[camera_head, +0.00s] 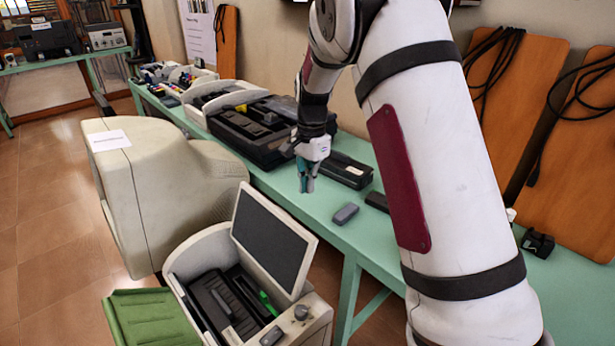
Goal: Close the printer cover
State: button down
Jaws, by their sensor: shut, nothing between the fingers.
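The printer (318,318) stands low at the bottom centre, a beige casing with a dark interior and a green part inside. Its cover (272,238), a pale frame with a dark grey panel, stands raised and tilted at the back right of the opening. My gripper (307,186) points down with its teal fingers shut and empty. In the picture it is above and to the right of the cover's top edge, in front of the green table, apart from the cover. My arm comes down from the upper right.
A large beige monitor-like casing (150,190) stands left of the printer. A green ribbed piece (155,318) lies at lower left. The green table (290,195) carries a grey block (345,214), a black box (345,170) and open dark machines (250,128). Floor at left is clear.

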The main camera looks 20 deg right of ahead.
jog(key=s+a+f+p, duration=0.1)
jog(key=a+f, duration=0.2)
jog(key=f, duration=0.1)
jog(key=shift+s+a+f+p, duration=0.25)
jog(key=shift+s+a+p, duration=0.1)
jog(key=shift+a, duration=0.1)
dwell(0.3)
